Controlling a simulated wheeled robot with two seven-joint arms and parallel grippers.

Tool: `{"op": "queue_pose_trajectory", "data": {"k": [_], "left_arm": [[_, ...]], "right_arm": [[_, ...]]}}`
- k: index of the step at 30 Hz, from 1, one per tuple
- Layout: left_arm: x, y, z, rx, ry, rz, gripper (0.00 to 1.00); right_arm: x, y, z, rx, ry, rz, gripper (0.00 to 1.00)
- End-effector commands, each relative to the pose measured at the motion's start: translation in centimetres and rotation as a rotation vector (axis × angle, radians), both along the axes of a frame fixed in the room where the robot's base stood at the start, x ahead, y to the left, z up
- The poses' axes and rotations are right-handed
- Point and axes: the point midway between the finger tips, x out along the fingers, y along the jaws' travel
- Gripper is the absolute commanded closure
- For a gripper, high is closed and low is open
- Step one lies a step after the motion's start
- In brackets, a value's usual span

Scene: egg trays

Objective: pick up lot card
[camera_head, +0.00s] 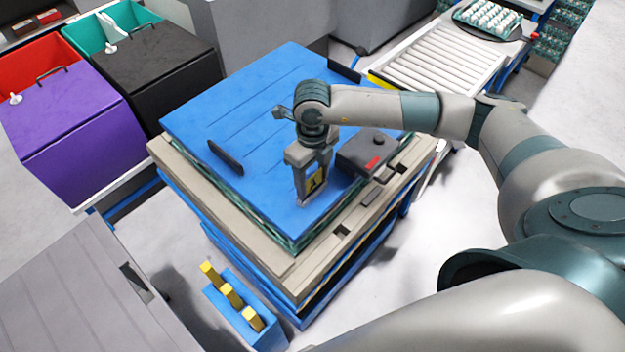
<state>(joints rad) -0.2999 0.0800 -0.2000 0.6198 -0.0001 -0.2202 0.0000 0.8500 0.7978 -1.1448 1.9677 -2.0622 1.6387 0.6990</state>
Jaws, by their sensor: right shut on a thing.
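My right gripper (312,190) points down over the front part of a blue board (230,110) on a stack. The fingers hide part of the card. I cannot tell whether the card touches the blue surface. My left gripper is not in view.
A dark box with a red mark (364,158) stands right of the gripper. Black handles (226,158) stick up from the board. A blue holder with yellow pieces (240,312) is at the front, lidded bins (75,130) left, a roller conveyor (440,65) behind right.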

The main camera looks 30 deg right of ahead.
Motion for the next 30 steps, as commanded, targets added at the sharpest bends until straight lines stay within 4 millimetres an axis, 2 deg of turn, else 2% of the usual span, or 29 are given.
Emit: {"op": "queue_pose_trajectory", "data": {"k": [5,11,24,30], "left_arm": [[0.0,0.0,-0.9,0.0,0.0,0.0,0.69],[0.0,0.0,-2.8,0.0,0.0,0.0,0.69],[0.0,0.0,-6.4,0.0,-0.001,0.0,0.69],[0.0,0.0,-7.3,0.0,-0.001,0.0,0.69]], "right_arm": [[0.1,0.0,0.8,0.001,-0.004,0.0,0.67],[0.2,0.0,3.3,0.0,-0.007,0.001,0.67],[-7.0,-4.1,8.3,-0.001,-0.004,-0.001,0.67],[-9.2,-5.2,10.1,0.0,-0.003,-0.001,0.67]]}}
